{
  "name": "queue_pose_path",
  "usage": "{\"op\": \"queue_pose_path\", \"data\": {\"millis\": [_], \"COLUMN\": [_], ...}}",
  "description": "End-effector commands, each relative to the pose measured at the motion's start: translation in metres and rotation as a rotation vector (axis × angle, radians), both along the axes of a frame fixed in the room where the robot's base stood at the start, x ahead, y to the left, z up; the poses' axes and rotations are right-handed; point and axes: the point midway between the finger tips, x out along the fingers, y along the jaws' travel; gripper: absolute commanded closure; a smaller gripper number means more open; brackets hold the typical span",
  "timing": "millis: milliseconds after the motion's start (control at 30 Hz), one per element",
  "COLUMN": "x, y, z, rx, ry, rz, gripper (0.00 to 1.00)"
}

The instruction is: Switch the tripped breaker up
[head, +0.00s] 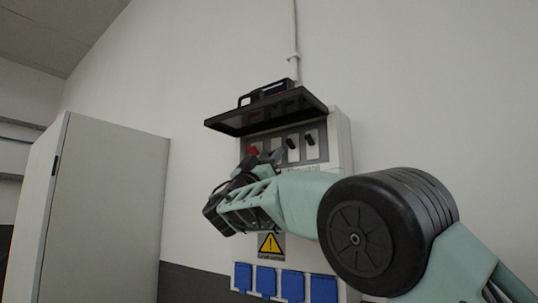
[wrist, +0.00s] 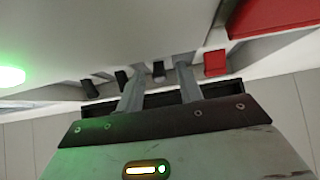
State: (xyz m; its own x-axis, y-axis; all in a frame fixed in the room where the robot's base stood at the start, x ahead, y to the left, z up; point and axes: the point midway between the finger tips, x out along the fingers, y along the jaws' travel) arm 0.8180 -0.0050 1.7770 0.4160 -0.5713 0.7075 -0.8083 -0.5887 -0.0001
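The breaker panel (head: 340,140) is on the wall, its dark cover (head: 268,110) raised. A red switch (head: 253,151) is at the left of its row, with black switches (head: 291,143) and (head: 309,141) to the right. My gripper (head: 273,157) is in front of the row and hides part of it. In the wrist view, my gripper (wrist: 158,82) is open, its two fingers apart with a black switch (wrist: 158,70) between their tips. Contact cannot be told. The red switch (wrist: 215,63) is just right of the fingers there. Which breaker is tripped is not clear.
Blue sockets (head: 292,284) and a yellow warning sign (head: 271,245) are below the breakers. A pale cabinet (head: 105,215) stands at the left. A green light (wrist: 10,77) glows at the left of the wrist view. A conduit (head: 293,40) runs up the wall.

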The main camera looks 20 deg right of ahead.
Motion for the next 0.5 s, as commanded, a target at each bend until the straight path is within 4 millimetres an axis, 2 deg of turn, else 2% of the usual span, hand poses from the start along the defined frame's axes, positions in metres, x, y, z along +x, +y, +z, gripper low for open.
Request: {"op": "queue_pose_path", "data": {"millis": [100, 233, 500], "x": [0.0, -0.0001, -0.0002], "y": [0.0001, 0.0002, 0.0003], "z": [-0.0004, -0.0004, -0.0016], "rx": [0.0, 0.0, 0.004], "ry": [0.0, 0.0, 0.003], "rz": [0.0, 0.0, 0.0], "gripper": [0.64, 1.0, 1.0]}}
